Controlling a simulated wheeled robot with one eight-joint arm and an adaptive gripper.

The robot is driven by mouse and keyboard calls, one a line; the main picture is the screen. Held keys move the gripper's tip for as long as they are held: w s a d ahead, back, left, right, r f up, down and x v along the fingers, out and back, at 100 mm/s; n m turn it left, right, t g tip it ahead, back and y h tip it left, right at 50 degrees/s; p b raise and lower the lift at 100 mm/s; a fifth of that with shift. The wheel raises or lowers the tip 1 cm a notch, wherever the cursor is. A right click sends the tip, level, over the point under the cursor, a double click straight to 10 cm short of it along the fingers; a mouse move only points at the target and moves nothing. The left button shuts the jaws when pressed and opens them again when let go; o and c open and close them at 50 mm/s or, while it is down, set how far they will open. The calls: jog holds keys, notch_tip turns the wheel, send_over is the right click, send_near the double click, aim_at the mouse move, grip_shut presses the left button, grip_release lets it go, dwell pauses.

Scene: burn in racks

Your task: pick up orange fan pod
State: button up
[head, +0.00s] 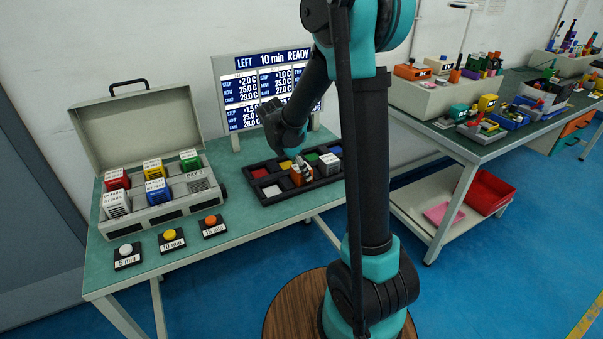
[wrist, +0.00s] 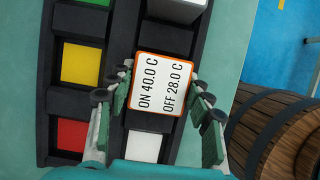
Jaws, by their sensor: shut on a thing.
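The orange fan pod (wrist: 160,83) has a white top label reading ON 40.0 C and OFF 28.0 C, with a thin orange edge. In the wrist view it lies between the two fingers of my gripper (wrist: 157,102), which is shut on it. In the head view the pod (head: 298,178) shows small at my gripper (head: 299,170), over the black slotted tray (head: 285,199), partly covered by the fingers. I cannot tell whether its base touches the tray.
The tray has red, yellow, green and white slot floors, and a grey-white pod (head: 329,161) stands beside mine. An open case (head: 134,132) with several coloured pods stands left, behind three buttons (head: 170,239). A display (head: 262,90) stands behind the tray.

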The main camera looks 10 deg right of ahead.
jog(key=shift+r, duration=0.1)
notch_tip(320, 180, up, 20)
dwell(0.5)
jog(key=shift+a, duration=0.1)
dwell(0.4)
